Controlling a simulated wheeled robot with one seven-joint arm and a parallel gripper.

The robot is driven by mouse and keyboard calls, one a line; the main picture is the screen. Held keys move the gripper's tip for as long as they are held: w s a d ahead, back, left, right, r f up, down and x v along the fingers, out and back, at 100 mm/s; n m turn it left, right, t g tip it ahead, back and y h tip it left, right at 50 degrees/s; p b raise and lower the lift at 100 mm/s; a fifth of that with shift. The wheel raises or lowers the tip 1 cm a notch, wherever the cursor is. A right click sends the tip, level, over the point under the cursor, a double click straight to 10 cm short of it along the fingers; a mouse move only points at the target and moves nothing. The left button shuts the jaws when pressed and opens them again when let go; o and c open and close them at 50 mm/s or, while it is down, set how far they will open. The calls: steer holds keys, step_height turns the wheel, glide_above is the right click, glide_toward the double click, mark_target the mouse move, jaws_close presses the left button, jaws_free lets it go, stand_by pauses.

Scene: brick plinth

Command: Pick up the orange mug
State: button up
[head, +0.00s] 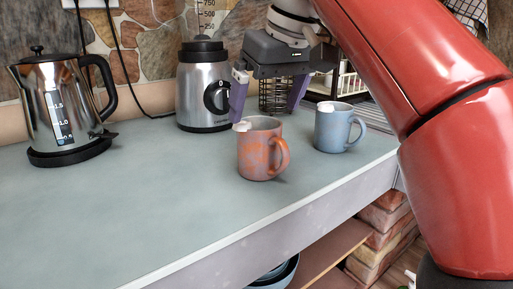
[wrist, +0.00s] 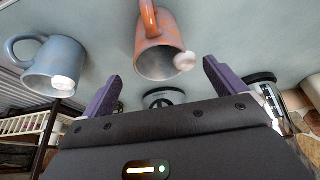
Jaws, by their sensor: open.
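The orange mug (head: 256,158), patterned in orange and greyish tones, stands upright on the grey-blue counter, with its handle to the right in the head view. A small white piece sits at its rim. In the wrist view the orange mug (wrist: 152,32) appears upper middle, its mouth towards the gripper. My gripper (head: 266,113) is open, its two purple fingers hanging just behind and above the mug. In the wrist view the gripper (wrist: 162,72) shows the mug's mouth between its spread fingers. Nothing is held.
A blue mug (head: 334,130) stands close by to the right. A blender (head: 203,92) stands behind on the left, and a steel kettle (head: 58,112) farther left. The counter (head: 130,210) is clear at front left. A wire basket (head: 275,95) is behind my gripper.

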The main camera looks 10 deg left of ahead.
mark_target(259, 134)
steer(key=b+x, duration=0.2)
steer(key=x, duration=0.5)
steer(key=shift+f, duration=0.2)
steer(key=c, duration=1.2)
steer(key=shift+c, duration=0.3)
steer(key=shift+r, duration=0.15)
